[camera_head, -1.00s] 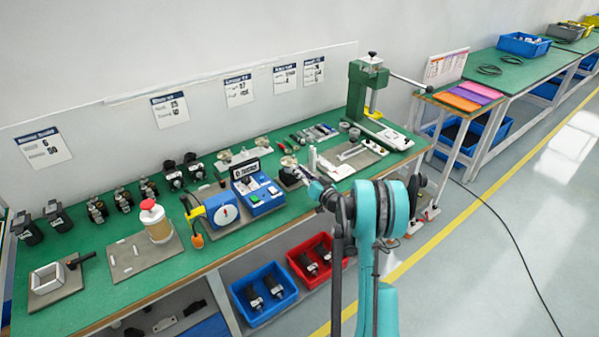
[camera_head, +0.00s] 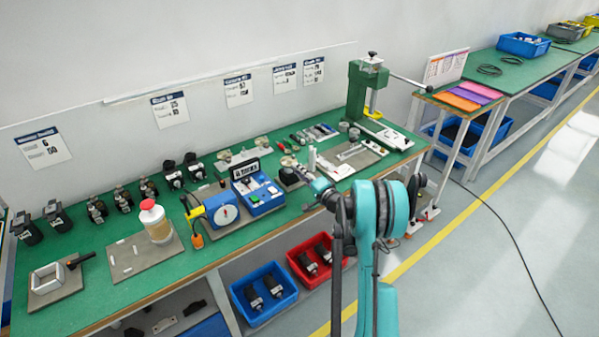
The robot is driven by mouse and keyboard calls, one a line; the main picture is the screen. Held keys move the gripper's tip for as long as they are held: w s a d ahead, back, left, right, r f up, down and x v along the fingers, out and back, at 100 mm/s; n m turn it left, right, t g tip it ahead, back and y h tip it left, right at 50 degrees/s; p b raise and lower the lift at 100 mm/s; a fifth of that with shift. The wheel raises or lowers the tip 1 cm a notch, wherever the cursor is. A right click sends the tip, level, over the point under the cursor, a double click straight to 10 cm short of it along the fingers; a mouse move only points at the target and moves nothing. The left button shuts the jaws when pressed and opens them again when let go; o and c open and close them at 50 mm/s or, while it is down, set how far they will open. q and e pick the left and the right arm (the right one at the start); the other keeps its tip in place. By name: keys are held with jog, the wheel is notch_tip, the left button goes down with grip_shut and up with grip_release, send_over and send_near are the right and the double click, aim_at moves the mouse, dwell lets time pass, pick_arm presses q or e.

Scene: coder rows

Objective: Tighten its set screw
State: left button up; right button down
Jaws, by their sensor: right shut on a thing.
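My right arm comes in from the lower right and reaches over the front of the green bench. My right gripper (camera_head: 305,173) is small and partly hidden by my own arm. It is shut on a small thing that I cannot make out. It is right beside a dark round-based holder (camera_head: 290,178) with a pale metal part on top, to the right of the blue test box (camera_head: 258,194). I cannot tell whether it touches the holder. The set screw is too small to see. My left gripper is out of view.
A blue motor-like unit (camera_head: 222,211) with a white dial, a red-capped bottle (camera_head: 155,221) and several black coders (camera_head: 96,209) stand to the left. A green press (camera_head: 366,92) stands at the back right. Blue (camera_head: 264,314) and red (camera_head: 300,265) bins sit below the bench.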

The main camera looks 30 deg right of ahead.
jog(key=m, duration=0.6)
jog(key=shift+f+m, duration=0.1)
jog(key=shift+m, duration=0.2)
jog(key=m, duration=0.5)
jog(key=shift+s+m, duration=0.1)
jog(key=shift+m, duration=0.3)
jog(key=c, duration=1.4)
grip_release()
jog(key=s, duration=0.8)
jog(key=s+d, duration=0.1)
jog(key=s, duration=0.3)
